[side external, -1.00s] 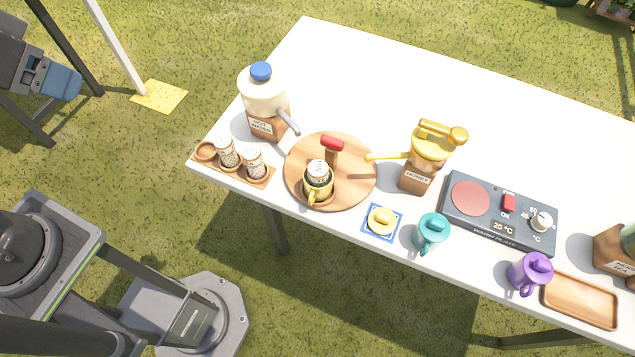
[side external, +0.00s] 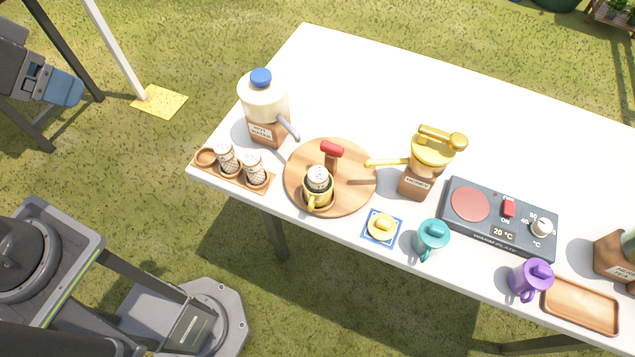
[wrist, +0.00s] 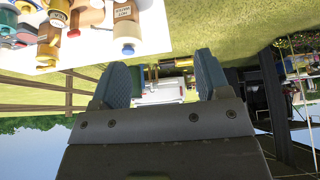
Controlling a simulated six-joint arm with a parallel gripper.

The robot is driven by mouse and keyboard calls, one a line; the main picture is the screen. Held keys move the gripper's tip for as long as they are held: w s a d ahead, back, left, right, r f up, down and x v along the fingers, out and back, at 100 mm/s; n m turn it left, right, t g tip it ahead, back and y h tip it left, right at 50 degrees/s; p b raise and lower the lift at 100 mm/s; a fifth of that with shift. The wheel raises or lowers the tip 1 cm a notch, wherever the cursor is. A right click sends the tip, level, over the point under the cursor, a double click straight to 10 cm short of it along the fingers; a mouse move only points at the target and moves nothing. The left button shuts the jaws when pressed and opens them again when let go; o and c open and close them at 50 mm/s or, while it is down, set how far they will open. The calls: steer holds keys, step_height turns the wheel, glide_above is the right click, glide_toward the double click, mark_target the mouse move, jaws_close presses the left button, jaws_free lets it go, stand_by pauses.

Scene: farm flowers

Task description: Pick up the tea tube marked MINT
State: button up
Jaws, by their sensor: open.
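Two patterned tea tubes with pale caps, a left one (side external: 226,157) and a right one (side external: 253,168), stand in a small wooden rack (side external: 266,186) at the table's left end. The rack's leftmost hole is empty. A third tube (side external: 318,178) stands in a yellow mug (side external: 313,200) on a round wooden board. The tubes' labels are too small to read, so I cannot tell which is MINT. My gripper (side external: 70,90) is off the table at the far left, well away from the tubes. In the wrist view my gripper (wrist: 163,72) shows its blue fingers apart and empty.
A hot water dispenser (side external: 264,101) stands behind the rack, its spout pointing right. The round board (side external: 356,190) also bears a red-topped post (side external: 331,152). Right of it are a honey dispenser (side external: 420,181), a teal mug (side external: 431,239) and a warm plate (side external: 486,234). The table's back is clear.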

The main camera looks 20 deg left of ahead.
steer(key=m+g, duration=0.4)
steer(key=g, duration=0.2)
glide_above(318, 174)
step_height(318, 174, down, 18)
steer(key=shift+s+f, duration=0.15)
steer(key=shift+w+f, duration=0.2)
steer(key=shift+f, duration=2.5)
steer(key=shift+c, duration=0.2)
